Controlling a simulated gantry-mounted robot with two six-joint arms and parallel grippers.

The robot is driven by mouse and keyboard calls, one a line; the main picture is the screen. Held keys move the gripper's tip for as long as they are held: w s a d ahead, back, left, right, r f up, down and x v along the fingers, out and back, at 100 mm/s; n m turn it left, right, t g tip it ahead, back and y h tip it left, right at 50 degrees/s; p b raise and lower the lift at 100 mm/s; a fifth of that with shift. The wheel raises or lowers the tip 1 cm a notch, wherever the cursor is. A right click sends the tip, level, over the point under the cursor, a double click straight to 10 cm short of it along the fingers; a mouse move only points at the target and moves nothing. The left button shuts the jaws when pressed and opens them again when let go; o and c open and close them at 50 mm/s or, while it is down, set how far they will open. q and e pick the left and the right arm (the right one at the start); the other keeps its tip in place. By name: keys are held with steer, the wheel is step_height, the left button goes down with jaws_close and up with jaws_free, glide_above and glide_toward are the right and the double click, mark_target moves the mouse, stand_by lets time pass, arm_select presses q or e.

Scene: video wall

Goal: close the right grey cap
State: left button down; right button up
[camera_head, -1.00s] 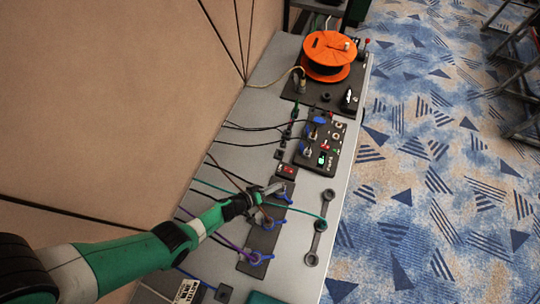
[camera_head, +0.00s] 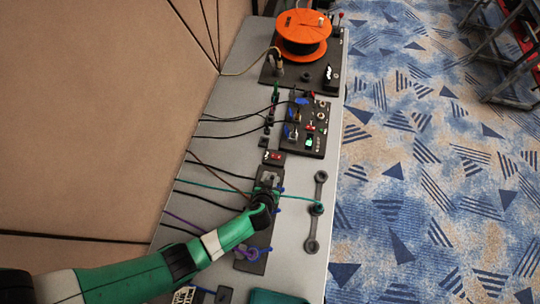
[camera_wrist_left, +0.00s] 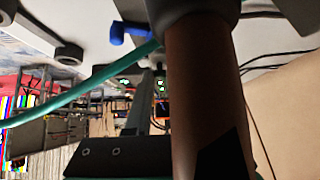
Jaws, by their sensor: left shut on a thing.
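A dark grey strip with round caps (camera_head: 320,177) lies at the right of the table. Its middle round part (camera_head: 316,209) meets the end of a green cable (camera_head: 225,188), and its near end (camera_head: 311,246) lies flat. I cannot tell which part is the right grey cap. My left gripper (camera_head: 266,185) is over the dark socket plate (camera_head: 250,262), left of the strip. It is shut on a brown cable, which shows in the left wrist view as a thick brown cylinder (camera_wrist_left: 203,85) under a dark grey collar. The gripper hides much of the plate. My right gripper is out of view.
Blue levers (camera_head: 281,190) stick out beside my left gripper. Dark cables cross the table's left side. A switch panel (camera_head: 305,125) and an orange reel (camera_head: 303,25) stand farther back.

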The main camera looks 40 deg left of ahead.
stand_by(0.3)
arm_select(q)
steer(key=c, duration=0.8)
jaws_free()
steer(key=shift+w, duration=0.1)
steer(key=p+v, duration=1)
steer(key=v, duration=0.1)
steer(key=shift+d+r, duration=0.2)
steer(key=shift+d, duration=0.05)
